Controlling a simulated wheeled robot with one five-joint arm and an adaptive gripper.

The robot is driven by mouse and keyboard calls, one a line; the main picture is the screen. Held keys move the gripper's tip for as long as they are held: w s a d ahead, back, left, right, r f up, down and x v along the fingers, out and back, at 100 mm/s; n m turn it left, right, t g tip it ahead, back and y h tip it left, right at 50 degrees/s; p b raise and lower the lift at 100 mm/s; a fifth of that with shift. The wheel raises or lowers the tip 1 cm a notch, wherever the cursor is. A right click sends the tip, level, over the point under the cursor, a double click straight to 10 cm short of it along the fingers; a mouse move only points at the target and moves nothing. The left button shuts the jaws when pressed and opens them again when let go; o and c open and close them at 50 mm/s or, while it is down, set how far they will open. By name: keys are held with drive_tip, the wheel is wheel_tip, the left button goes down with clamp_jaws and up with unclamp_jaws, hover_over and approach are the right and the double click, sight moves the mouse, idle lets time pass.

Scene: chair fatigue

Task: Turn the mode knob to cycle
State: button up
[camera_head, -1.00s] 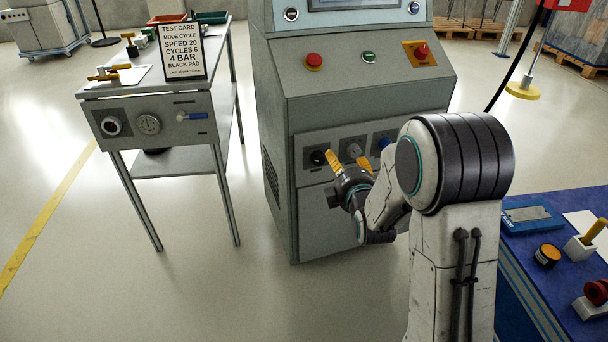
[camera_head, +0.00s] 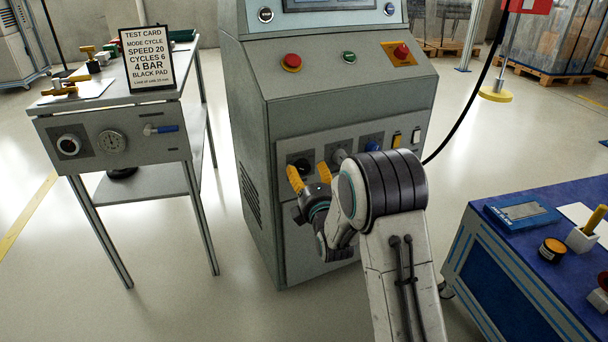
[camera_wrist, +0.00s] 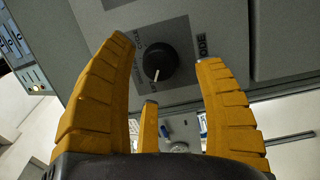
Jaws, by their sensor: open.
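The mode knob (camera_wrist: 160,62) is black and round, on a dark grey plate with a partly visible "MODE" label. Its white pointer line points toward the bottom of the wrist view. Small print beside it is too blurred to read fully. My gripper (camera_wrist: 167,55) is open, its yellow fingers on either side of the knob in that view. No contact shows. In the head view, my gripper (camera_head: 309,171) is at the machine's lower front panel, its fingertips just below and around the knob (camera_head: 302,163), which is partly hidden.
A test card (camera_head: 147,60) on the left bench reads "MODE CYCLE". A blue table (camera_head: 540,250) stands at the right. Open floor lies between bench and machine.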

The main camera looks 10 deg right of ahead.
drive_tip(key=shift+w, duration=1.4)
drive_tip(key=shift+o, duration=0.2)
drive_tip(key=c, duration=1.2)
drive_tip(key=shift+a+m+g, duration=0.1)
drive_tip(key=shift+m+g, duration=0.4)
drive_tip(key=shift+m, duration=1.7)
drive_tip(key=shift+c, duration=0.3)
drive_tip(key=o, duration=1.2)
